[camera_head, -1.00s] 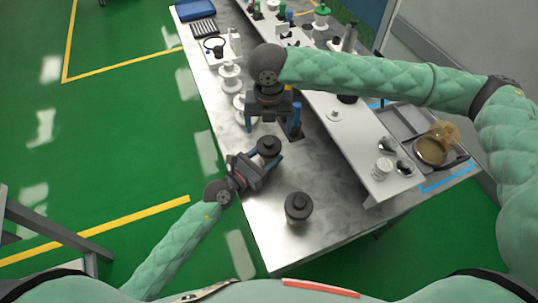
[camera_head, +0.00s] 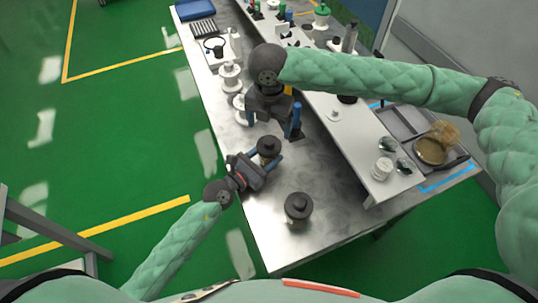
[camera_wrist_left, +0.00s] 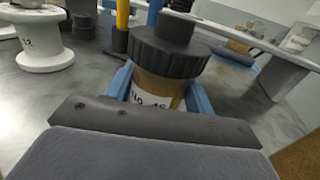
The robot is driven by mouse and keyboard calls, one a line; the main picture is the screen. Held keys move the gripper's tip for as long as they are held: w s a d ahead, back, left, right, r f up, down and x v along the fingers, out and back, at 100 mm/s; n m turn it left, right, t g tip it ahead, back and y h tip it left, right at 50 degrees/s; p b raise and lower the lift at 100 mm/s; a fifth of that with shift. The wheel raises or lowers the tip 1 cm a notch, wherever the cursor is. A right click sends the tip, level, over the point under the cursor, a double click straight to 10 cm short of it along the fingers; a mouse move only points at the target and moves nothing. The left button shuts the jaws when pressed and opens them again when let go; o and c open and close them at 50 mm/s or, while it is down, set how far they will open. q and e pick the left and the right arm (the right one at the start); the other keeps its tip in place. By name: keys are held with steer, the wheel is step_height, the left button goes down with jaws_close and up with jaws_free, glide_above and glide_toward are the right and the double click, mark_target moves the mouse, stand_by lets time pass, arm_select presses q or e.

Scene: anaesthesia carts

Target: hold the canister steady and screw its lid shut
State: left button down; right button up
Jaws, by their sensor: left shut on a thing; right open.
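The canister has an amber body with a white label (camera_wrist_left: 152,97) and a dark ribbed lid (camera_wrist_left: 170,48) with a raised knob. It stands upright on the steel table, and its lid shows from above in the head view (camera_head: 268,147). The lid sits on top; how tightly it is screwed I cannot tell. My left gripper (camera_head: 266,157) is shut around the canister body, a blue finger on each side in the left wrist view (camera_wrist_left: 160,95). My right gripper (camera_head: 274,122) is open and empty, pointing down just beyond the canister, apart from the lid.
A second dark-lidded canister (camera_head: 298,208) stands nearer on the steel table (camera_head: 262,232). White spools (camera_head: 229,76) stand farther back on the left. A raised shelf (camera_head: 345,135) on the right carries small jars (camera_head: 381,168). A grey tray (camera_head: 402,122) lies beyond it.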

mark_target(269, 141)
steer(key=shift+f, duration=4)
steer(key=shift+c, duration=0.4)
steer(key=c, duration=0.9)
steer(key=m, duration=0.3)
steer(key=shift+m, duration=0.4)
steer(key=m, duration=1.2)
